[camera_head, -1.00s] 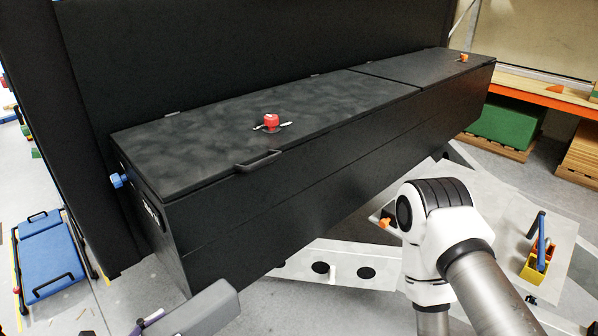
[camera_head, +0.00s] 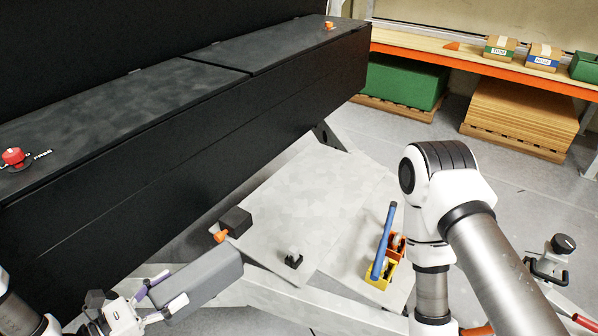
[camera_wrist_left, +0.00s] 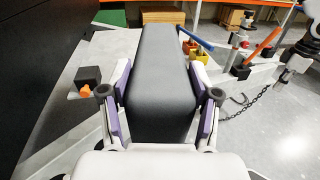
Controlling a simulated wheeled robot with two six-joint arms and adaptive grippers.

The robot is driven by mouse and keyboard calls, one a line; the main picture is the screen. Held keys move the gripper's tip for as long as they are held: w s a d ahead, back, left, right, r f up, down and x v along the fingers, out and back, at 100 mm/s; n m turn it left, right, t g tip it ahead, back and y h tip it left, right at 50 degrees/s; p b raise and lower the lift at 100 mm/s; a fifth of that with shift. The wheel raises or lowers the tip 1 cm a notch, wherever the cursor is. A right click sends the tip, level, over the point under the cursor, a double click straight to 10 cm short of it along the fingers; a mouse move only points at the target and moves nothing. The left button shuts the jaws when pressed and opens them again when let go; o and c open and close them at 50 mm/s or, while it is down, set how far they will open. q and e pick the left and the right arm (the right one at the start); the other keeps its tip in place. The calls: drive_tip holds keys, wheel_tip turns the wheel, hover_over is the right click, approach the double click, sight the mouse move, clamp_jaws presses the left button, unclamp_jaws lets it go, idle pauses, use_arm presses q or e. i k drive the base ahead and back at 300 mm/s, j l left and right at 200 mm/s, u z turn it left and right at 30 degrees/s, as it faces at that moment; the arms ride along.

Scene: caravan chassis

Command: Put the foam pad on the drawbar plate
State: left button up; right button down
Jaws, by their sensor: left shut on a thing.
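The foam pad (camera_head: 205,275) is a long dark grey block. My left gripper (camera_head: 167,291) is shut on its near end, and the pad points away from it, tilted in the head view. In the left wrist view the pad (camera_wrist_left: 160,85) sits between both purple-lined fingers (camera_wrist_left: 160,108). The drawbar plate (camera_head: 300,205) is a pale grey sheet beside the black box. The pad's far end shows just left of and in front of the plate; I cannot tell its height. My right arm stands at the right, its gripper out of sight.
A black block with an orange knob (camera_head: 221,236) is at the plate's left edge, near the pad. A small black fitting (camera_head: 293,259) is on its front part. A yellow tool holder (camera_head: 381,275) with a blue-handled tool stands right. The plate's middle is clear.

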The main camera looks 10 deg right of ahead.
sight(301, 211)
drive_tip(key=i+l+z, duration=0.2)
drive_tip(key=i+l, duration=0.3)
drive_tip(key=l, duration=0.25)
drive_tip(key=i+l+z, duration=0.2)
drive_tip(key=i+l, duration=0.35)
drive_tip(key=l, duration=0.15)
